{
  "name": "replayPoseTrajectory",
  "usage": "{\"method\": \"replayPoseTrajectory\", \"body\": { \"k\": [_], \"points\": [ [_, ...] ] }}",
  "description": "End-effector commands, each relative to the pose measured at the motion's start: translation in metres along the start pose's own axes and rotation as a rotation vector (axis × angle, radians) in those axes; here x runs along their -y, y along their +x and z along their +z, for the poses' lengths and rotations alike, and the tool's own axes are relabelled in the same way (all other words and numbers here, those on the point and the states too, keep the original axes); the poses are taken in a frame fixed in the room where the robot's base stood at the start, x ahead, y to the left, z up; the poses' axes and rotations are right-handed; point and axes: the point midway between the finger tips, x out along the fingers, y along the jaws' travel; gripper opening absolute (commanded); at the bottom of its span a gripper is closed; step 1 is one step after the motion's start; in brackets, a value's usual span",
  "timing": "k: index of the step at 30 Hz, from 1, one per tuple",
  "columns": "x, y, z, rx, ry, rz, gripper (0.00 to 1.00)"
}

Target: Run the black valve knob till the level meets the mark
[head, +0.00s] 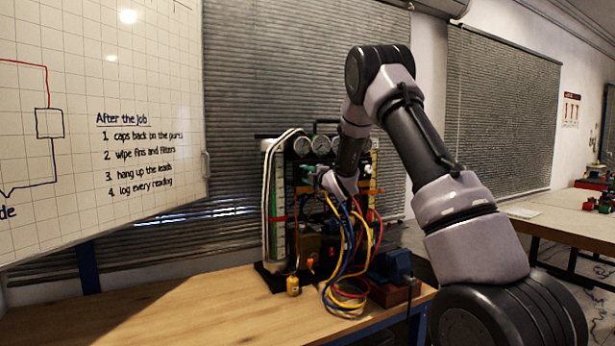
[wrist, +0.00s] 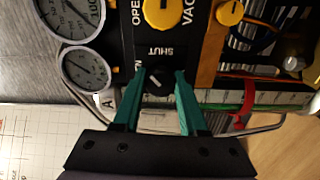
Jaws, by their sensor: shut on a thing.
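The gauge rig (head: 320,143) stands on the wooden bench in the head view. My gripper (wrist: 160,75) has its teal fingers on both sides of the black valve knob (wrist: 154,84), shut on it. The knob has a white pointer line and sits beside a "SHUT" label. In the head view my gripper (head: 309,173) is at the rig's upper front, and the knob is hidden. A sight tube with a scale (wrist: 205,97) runs beside the knob in the wrist view, with a red band (wrist: 247,97) around it. I cannot read the liquid level clearly.
Yellow knobs (wrist: 230,13) and round gauges (wrist: 85,70) are close to my fingers. Red, blue and yellow hoses (head: 345,290) hang in front of the rig. A small brass bottle (head: 292,286) stands at its foot. The bench's left part (head: 150,310) is clear.

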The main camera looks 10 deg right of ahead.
Motion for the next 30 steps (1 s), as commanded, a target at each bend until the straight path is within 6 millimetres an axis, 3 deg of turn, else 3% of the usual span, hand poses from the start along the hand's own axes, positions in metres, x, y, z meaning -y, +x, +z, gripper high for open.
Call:
{"method": "replayPoseTrajectory", "body": {
  "k": [18,30],
  "points": [
    [-0.0001,-0.0003,0.0013,0.002,0.545,0.0,0.0],
    [0.0,-0.0003,0.0012,0.002,0.719,0.0,0.0]
  ]
}}
